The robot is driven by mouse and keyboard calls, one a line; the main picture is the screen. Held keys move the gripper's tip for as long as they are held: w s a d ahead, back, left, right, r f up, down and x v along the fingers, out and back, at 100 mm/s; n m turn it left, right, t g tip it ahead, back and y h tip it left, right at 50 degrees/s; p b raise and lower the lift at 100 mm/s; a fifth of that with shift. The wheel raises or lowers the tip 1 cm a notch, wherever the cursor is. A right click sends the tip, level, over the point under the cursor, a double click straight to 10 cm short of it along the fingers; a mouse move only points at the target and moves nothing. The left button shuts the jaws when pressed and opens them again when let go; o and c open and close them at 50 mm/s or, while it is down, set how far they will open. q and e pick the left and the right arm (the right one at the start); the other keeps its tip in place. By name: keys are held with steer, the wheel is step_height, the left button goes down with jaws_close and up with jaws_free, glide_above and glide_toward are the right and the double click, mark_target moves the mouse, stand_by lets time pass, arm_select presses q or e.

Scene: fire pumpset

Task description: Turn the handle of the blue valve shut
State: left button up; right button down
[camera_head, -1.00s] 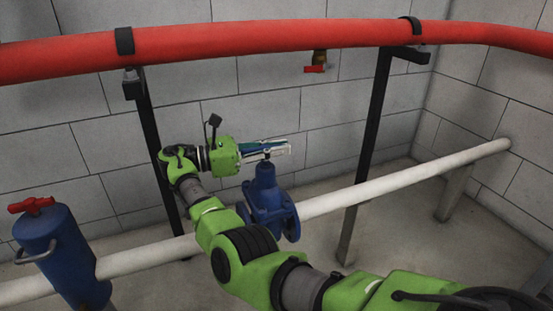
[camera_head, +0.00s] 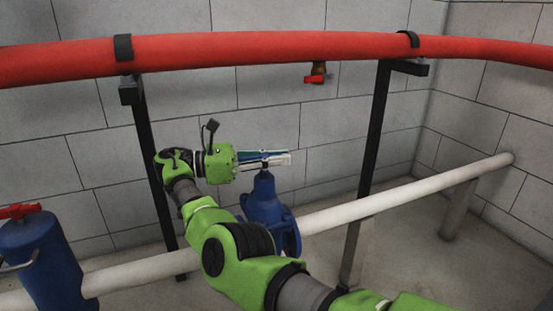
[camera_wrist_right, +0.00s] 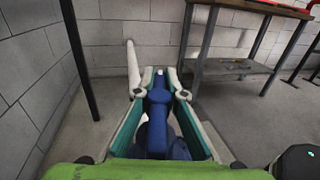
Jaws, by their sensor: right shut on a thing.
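The blue valve (camera_head: 265,200) stands upright on the white pipe, left of the right-hand black post. My right gripper (camera_head: 283,158) reaches in from the left at the top of the valve, its fingers nearly level. It is shut on the valve's handle, which the fingers mostly hide; a short dark stem shows just below them. In the right wrist view the blue valve (camera_wrist_right: 157,115) shows between the two green and white fingers of the gripper (camera_wrist_right: 161,82). How far the handle is turned cannot be told. My left gripper is not in view.
A white pipe (camera_head: 395,199) runs low across the scene. A thick red pipe (camera_head: 250,48) runs above on black posts (camera_head: 372,165). A blue cylinder with a red handle (camera_head: 40,258) is at lower left. A small red-handled tap (camera_head: 317,77) hangs behind. A grey block wall closes the back.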

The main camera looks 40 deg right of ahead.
steer(key=shift+d+f, duration=0.1)
steer(key=shift+f, duration=0.05)
steer(key=c, duration=2.1)
jaws_free()
steer(key=shift+s+d, duration=0.2)
steer(key=shift+r, duration=0.4)
step_height(320, 180, up, 9)
steer(key=shift+r, duration=0.2)
